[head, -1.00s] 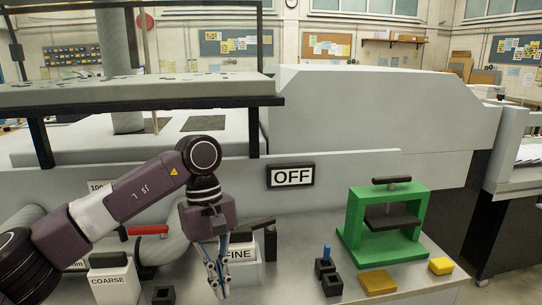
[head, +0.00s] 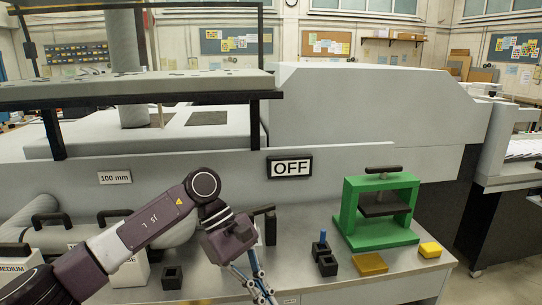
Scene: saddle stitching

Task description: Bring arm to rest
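My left arm comes in from the lower left. Its gripper (head: 264,290) hangs low over the front of the grey bench (head: 225,284), pointing down and to the right. The slim fingers lie close together near the bottom edge of the picture, and I cannot make out whether they are fully shut. I see nothing held between them. The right gripper is not in view.
An "OFF" sign (head: 290,167) is on the grey machine. Labelled boxes are partly hidden behind my arm.

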